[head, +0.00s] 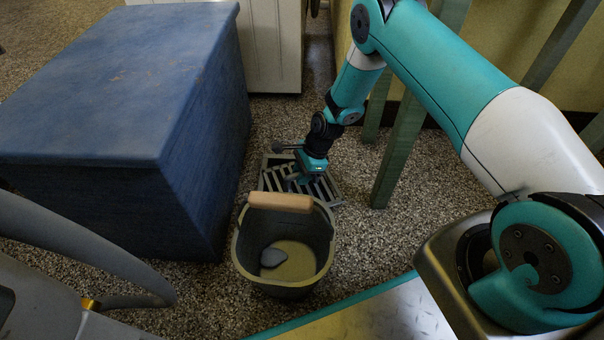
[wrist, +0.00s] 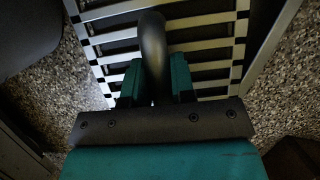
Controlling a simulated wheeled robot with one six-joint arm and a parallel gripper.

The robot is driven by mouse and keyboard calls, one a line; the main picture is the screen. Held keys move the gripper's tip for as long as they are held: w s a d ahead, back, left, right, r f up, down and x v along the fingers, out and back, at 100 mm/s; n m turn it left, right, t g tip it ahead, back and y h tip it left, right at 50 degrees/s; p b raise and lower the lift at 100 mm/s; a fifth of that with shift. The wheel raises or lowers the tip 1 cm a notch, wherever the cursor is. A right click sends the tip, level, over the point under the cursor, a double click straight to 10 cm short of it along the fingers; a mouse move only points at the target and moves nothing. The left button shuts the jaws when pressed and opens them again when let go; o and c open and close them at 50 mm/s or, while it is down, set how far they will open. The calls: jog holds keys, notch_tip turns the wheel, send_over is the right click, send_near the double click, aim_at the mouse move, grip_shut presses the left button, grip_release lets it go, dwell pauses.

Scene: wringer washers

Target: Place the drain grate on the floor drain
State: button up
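The drain grate (head: 272,181) is a dark slatted panel low over the floor, behind the bucket in the head view. In the wrist view its pale-edged slats (wrist: 215,56) fill the middle, with a dark curved handle (wrist: 152,45) standing up from them. My gripper (head: 297,178) points down at it; its teal fingers (wrist: 155,85) close on both sides of the handle. The floor drain's frame (head: 333,188) shows around the grate's right side, and its metal edge (wrist: 275,40) runs at a slant to the slats. I cannot tell whether the grate touches the frame.
A grey bucket (head: 242,250) with a wooden grip stands just in front of the drain. A large blue block (head: 205,150) stands at left. Green legs (head: 398,150) rise at right, and a white cabinet (head: 275,45) stands behind.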

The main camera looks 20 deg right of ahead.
jog(key=o, duration=0.4)
jog(key=shift+r, duration=0.1)
